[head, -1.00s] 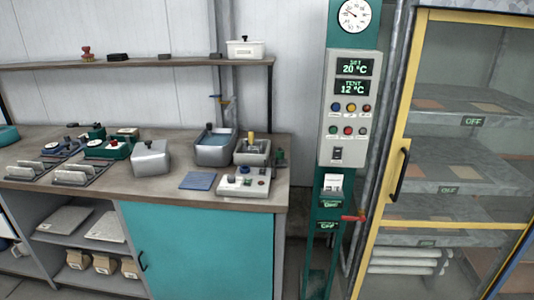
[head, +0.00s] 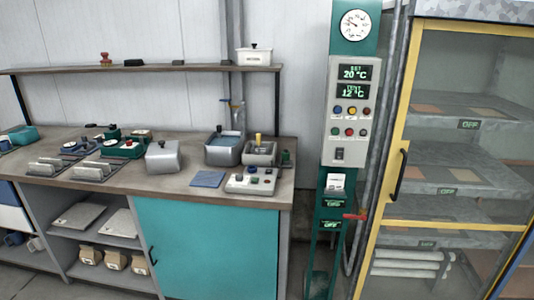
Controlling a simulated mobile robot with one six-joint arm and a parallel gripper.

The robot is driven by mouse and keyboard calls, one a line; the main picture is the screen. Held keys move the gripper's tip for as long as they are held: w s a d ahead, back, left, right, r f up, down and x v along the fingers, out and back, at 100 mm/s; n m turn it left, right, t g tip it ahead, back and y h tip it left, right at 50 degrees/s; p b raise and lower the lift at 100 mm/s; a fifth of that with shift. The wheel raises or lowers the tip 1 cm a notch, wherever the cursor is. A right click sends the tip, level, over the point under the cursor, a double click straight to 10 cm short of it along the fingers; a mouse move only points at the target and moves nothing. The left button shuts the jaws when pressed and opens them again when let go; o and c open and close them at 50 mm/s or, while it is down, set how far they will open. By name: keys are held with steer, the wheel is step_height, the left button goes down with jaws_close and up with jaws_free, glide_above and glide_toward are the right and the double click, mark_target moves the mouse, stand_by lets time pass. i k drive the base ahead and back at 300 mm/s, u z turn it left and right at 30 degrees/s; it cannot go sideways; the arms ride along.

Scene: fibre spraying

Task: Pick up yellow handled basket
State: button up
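A small grey basket (head: 260,158) with an upright yellow handle (head: 258,139) stands at the right end of the workbench, near the back edge. A grey tub of bluish liquid (head: 224,150) is just left of it. A control box with coloured buttons (head: 252,180) is in front of it and covers part of its lower front. My gripper is not in view, and nothing is seen touching the basket.
The workbench (head: 160,187) also holds a grey lidded box (head: 162,157), a blue pad (head: 208,179) and green devices. A control post (head: 348,120) and a yellow-framed glass cabinet (head: 400,135) stand to the right. A shelf (head: 150,67) runs above the bench.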

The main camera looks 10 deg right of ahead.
mark_target(258, 142)
steer(key=u, duration=0.1)
steer(key=i, duration=0.95)
steer(key=z, duration=0.95)
steer(key=k, duration=0.15)
steer(key=u, duration=2.85)
